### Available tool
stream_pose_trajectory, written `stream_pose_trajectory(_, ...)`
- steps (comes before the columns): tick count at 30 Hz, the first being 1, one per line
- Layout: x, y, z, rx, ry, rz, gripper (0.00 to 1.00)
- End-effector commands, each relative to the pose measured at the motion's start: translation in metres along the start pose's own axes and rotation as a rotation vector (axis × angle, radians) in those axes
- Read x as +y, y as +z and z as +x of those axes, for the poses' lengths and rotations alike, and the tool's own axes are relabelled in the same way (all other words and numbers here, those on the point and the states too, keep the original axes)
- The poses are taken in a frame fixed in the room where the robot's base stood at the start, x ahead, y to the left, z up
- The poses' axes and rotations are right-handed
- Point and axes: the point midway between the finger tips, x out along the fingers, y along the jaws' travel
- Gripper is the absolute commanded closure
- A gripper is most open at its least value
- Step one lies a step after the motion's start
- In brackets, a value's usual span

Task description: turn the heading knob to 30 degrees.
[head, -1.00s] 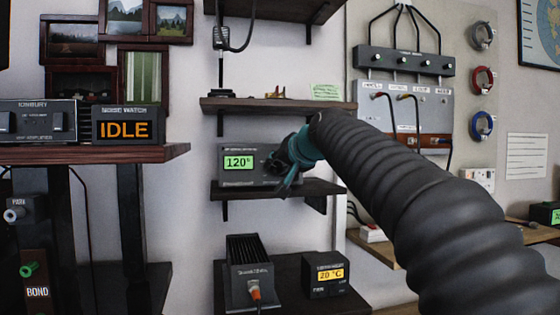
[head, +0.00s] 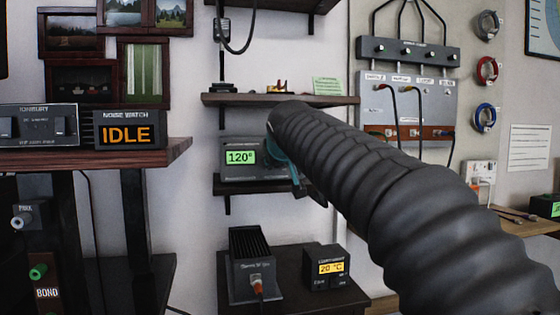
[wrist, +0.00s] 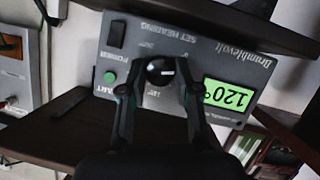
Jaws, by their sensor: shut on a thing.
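The heading box (head: 238,172) is a grey unit on a middle wall shelf, and its green display (head: 241,157) reads 120°. In the wrist view the box (wrist: 140,50) appears upside down, with "SET HEADING" lettering and the same display (wrist: 227,97). The black round heading knob (wrist: 160,71) with a pale pointer mark sits in the panel's middle. My gripper (wrist: 158,88) has one dark finger on each side of the knob and is shut on it. In the head view my black ribbed arm hides the knob and most of the gripper.
A green button (wrist: 110,77) and a black power switch (wrist: 117,33) lie beside the knob. A shelf (head: 280,100) is close above the box. Below stand a finned unit (head: 251,262) and a 20 °C display box (head: 326,268).

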Motion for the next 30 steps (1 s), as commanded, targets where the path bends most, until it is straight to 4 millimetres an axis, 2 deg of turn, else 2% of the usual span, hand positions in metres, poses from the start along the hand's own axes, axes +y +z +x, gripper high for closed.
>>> stream_pose_trajectory(9,-0.0008,0.0005,0.0005,-0.001,0.032,-0.078,1.00)
stream_pose_trajectory(22,-0.0007,0.0006,0.0005,-0.001,0.035,-0.085,1.00)
stream_pose_trajectory(23,-0.0006,0.0006,0.0005,-0.001,0.035,-0.085,0.66)
stream_pose_trajectory(25,-0.0007,0.0006,0.0005,-0.001,0.035,-0.085,0.48)
stream_pose_trajectory(26,-0.0006,0.0005,0.0005,-0.001,0.035,-0.085,0.43)
stream_pose_trajectory(30,-0.0006,0.0004,0.0004,-0.001,0.035,-0.084,0.43)
